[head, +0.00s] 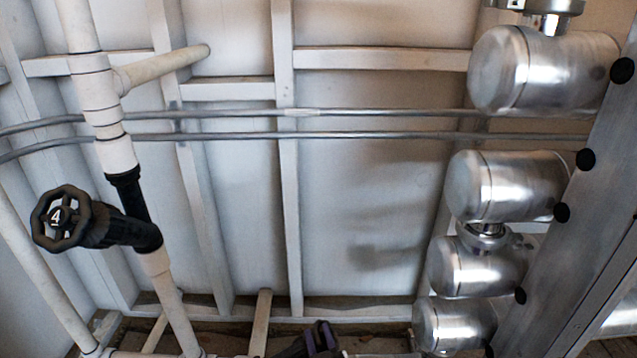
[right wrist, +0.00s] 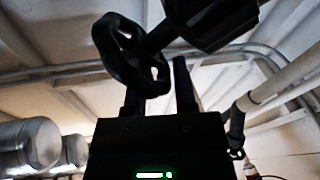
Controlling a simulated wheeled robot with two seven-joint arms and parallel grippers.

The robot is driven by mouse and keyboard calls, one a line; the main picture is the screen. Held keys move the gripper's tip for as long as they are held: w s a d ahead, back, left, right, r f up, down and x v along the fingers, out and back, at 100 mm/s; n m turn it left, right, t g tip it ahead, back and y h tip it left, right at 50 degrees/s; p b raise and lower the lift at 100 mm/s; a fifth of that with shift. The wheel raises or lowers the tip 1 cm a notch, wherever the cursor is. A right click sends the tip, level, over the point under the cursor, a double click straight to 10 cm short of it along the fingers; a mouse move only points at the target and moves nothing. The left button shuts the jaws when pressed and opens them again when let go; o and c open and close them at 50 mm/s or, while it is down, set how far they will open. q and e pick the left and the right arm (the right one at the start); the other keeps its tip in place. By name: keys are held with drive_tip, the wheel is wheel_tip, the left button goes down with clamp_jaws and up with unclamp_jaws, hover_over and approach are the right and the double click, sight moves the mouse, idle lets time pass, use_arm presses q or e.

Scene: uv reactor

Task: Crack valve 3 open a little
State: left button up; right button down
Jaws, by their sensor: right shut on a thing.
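In the right wrist view a black handwheel (right wrist: 128,50) on a dark valve body (right wrist: 208,20) is right in front of my right gripper (right wrist: 158,78). The gripper is shut on the wheel's rim, with one finger overlapping the wheel and the other on its right side. No number is readable on this wheel, so I cannot tell from it that it is valve 3. In the head view a dark shape with purple tints (head: 318,340) is cut off by the bottom edge; gripper and wheel are hard to tell apart there. My left gripper does not show.
A black handwheel marked 4 (head: 60,218) sits on a white vertical pipe (head: 118,150) at the left. Several shiny metal cylinders (head: 505,185) line a grey post (head: 600,150) on the right. Two thin metal pipes (head: 350,135) cross the panelled wall.

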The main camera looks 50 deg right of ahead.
drive_tip(key=shift+s+a+f+n+t+y, duration=0.1)
drive_tip(key=shift+a+n+t+y, duration=0.05)
drive_tip(key=shift+n+t+y, duration=0.5)
drive_tip(key=shift+s+a+f+n+t+y, duration=0.1)
drive_tip(key=shift+n+t+y, duration=0.25)
drive_tip(key=shift+n+t, duration=0.35)
drive_tip(key=shift+t, duration=0.25)
drive_tip(key=c, duration=0.6)
unclamp_jaws()
drive_tip(key=shift+o, duration=0.2)
drive_tip(key=v, duration=1)
